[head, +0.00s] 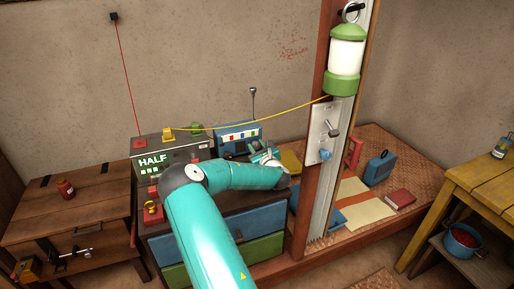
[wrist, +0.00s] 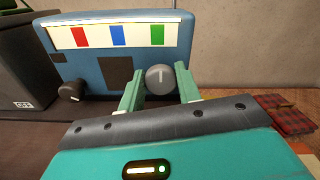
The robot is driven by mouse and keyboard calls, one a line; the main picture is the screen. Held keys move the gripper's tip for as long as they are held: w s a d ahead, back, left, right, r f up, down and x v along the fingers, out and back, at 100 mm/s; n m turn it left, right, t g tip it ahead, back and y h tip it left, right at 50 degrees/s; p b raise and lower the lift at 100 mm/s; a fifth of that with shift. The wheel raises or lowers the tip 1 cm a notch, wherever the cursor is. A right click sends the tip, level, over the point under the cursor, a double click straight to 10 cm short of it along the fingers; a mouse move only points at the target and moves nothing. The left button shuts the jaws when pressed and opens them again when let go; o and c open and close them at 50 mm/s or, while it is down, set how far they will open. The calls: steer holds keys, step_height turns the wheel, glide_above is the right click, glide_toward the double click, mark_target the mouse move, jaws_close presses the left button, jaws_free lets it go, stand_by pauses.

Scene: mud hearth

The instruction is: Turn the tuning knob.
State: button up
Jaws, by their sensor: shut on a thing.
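A blue radio (head: 239,136) stands on top of the drawer cabinet, with a white dial strip bearing red, blue and green blocks. In the wrist view the radio (wrist: 120,55) fills the upper left. A round grey knob with a white pointer line, the tuning knob (wrist: 160,79), is at its lower right front. The pointer stands about upright. My gripper (wrist: 159,83) has one finger on each side of this knob and is shut on it. In the head view my gripper (head: 264,157) is at the radio's front, and the knob is hidden. A darker knob (wrist: 71,91) is at the radio's lower left.
A dark box marked HALF (head: 158,160) stands left of the radio. A post with a green lantern (head: 346,62) rises right of my arm, with a yellow cable running from it. A wooden chest (head: 68,205) is at left and a yellow table (head: 482,180) at right.

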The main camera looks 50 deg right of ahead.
steer(key=shift+m, duration=0.4)
steer(key=m, duration=0.4)
steer(key=shift+s+d+m, duration=0.1)
steer(key=shift+m, duration=0.3)
steer(key=m, duration=0.5)
steer(key=shift+f, duration=0.1)
steer(key=o, duration=1)
steer(key=shift+c, duration=0.2)
steer(key=shift+s, duration=0.1)
steer(key=v, duration=0.7)
steer(key=shift+s, duration=0.15)
